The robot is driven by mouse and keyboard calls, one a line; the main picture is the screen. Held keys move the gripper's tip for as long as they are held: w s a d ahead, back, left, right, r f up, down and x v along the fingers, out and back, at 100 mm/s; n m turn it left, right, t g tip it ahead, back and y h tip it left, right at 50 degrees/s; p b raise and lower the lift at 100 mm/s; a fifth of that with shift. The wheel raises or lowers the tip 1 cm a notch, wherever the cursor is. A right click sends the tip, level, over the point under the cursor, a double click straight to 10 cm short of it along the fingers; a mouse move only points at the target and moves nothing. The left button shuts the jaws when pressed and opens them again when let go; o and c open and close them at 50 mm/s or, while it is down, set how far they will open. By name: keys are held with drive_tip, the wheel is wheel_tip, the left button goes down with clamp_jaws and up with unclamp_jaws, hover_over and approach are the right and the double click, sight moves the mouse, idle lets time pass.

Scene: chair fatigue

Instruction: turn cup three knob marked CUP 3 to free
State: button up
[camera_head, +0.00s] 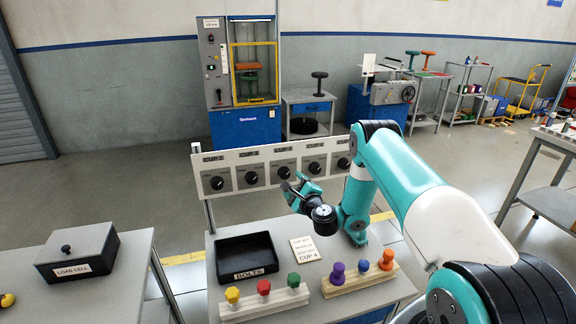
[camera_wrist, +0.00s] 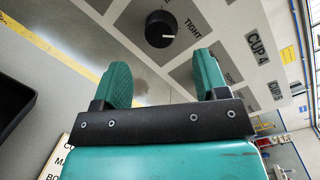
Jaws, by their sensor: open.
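A white panel (camera_head: 235,161) carries a row of black knobs under CUP labels. The CUP 3 knob (camera_head: 284,172) is the middle one in the row. In the wrist view a black knob (camera_wrist: 160,29) lies beyond my fingertips, between their lines, on a dark grey square. It appears to be the CUP 3 knob, though its own cup label is out of view. Its white mark points right, toward the word TIGHT. The neighbouring CUP 4 label (camera_wrist: 262,48) is legible. My gripper (camera_head: 290,187) is open and empty, in front of the panel; it also shows in the wrist view (camera_wrist: 165,80).
A LOAD CELL box (camera_head: 78,250) is on the left table. My finger overlaps the grey square beside the knob in the wrist view.

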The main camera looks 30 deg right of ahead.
sight(287, 176)
drive_tip(key=shift+w+d+p, duration=0.2)
drive_tip(key=shift+w+p, duration=0.25)
drive_tip(key=shift+w, duration=1)
drive_tip(key=shift+w+d+p, duration=0.15)
drive_tip(key=shift+w+p, duration=0.25)
drive_tip(key=shift+w, duration=1)
drive_tip(key=c, duration=0.9)
